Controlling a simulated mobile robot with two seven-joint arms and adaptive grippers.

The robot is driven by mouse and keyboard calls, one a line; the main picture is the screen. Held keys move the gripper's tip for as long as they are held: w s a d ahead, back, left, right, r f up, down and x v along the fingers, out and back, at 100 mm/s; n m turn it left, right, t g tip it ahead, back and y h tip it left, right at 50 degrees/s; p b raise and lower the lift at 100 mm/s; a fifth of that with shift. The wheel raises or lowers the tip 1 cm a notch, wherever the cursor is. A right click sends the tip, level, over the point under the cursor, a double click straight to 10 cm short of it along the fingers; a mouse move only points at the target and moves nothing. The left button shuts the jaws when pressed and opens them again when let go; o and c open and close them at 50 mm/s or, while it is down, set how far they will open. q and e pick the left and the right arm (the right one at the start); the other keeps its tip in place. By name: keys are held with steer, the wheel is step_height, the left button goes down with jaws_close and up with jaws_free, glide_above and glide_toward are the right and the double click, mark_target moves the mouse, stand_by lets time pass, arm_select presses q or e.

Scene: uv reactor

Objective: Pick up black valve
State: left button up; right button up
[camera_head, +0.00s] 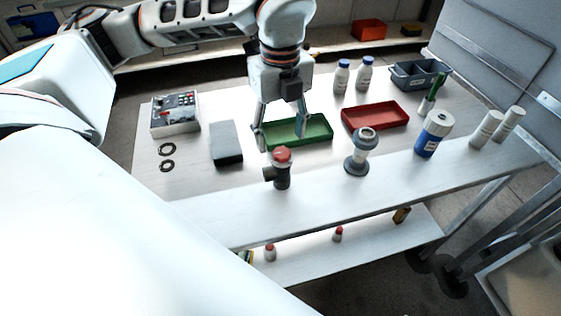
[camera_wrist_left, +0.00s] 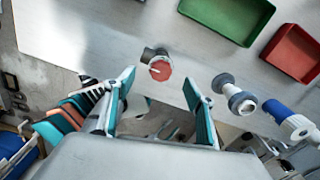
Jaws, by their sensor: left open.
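The black valve (camera_head: 281,180) stands upright near the front edge of the table, with a red knob on top and a side stub. It also shows in the left wrist view (camera_wrist_left: 149,55), just beyond the gap between the fingertips. My left gripper (camera_head: 281,130) is open and empty. It points down above the table, behind the valve in the head view. In the left wrist view its two fingers (camera_wrist_left: 159,82) are spread wide, with the red knob lined up between them. I cannot tell the exact height gap. My right gripper is not in view.
A grey flanged fitting (camera_head: 357,158) stands right of the valve. Green (camera_head: 318,141) and red (camera_head: 398,121) trays lie behind. A dark block (camera_head: 226,152), control box (camera_head: 175,126) and black rings are on the left. Blue-and-white bottle (camera_head: 433,135) and white cylinders stand right.

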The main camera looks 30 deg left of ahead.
mark_target(282, 152)
arm_select(q)
steer(key=shift+s+d+f, duration=0.1)
steer(key=shift+s+f, duration=0.05)
steer(key=shift+f, duration=0.8)
steer(key=shift+w+f+p, duration=0.2)
steer(key=shift+f+p, duration=0.2)
steer(key=shift+f, duration=2.3)
jaws_close()
